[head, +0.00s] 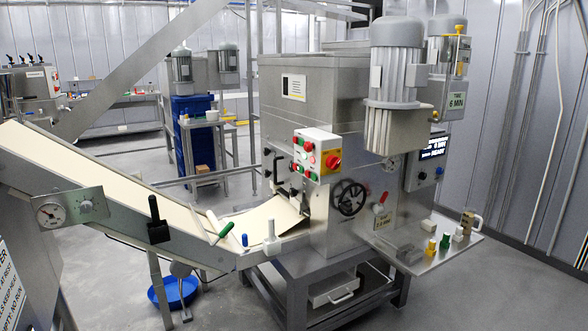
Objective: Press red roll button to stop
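A white control box (317,155) is mounted on the front of the steel pasta machine (318,105). It carries small red and green buttons. One small red button (308,146) is near its upper middle. A large red mushroom knob (333,161) sits on a yellow plate at its right side. Any labels on the buttons are too small to read, so I cannot tell which one is the roll button. Nothing touches the box. Neither of my grippers shows in the head view.
A cream conveyor belt (110,160) slopes down from the left into the machine. A black handwheel (348,198) and a red-knobbed lever (381,203) are below the box. A steel side shelf (405,250) at right holds small coloured items. A blue bowl (173,292) lies on the floor.

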